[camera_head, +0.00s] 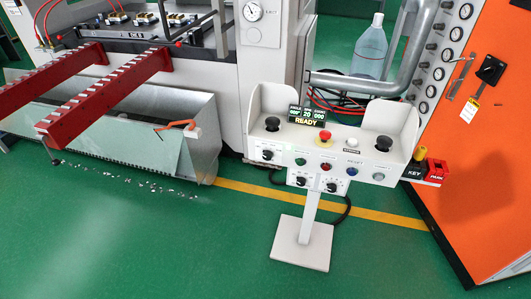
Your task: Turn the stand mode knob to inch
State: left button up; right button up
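A white control stand (297,203) rises from a square base plate on the green floor, right of the picture's middle. Neither of my grippers is in view.
A red mushroom button (324,135) and black palm buttons sit on the stand's top. A grey machine with red rails (107,95) stands at left; an orange cabinet (480,170) at right. A KEY/PARK holder (427,171) is beside the stand.

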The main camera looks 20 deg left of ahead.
aim_at(267, 155)
jog(key=i+j+u, duration=0.55)
jog(key=i+j, duration=0.25)
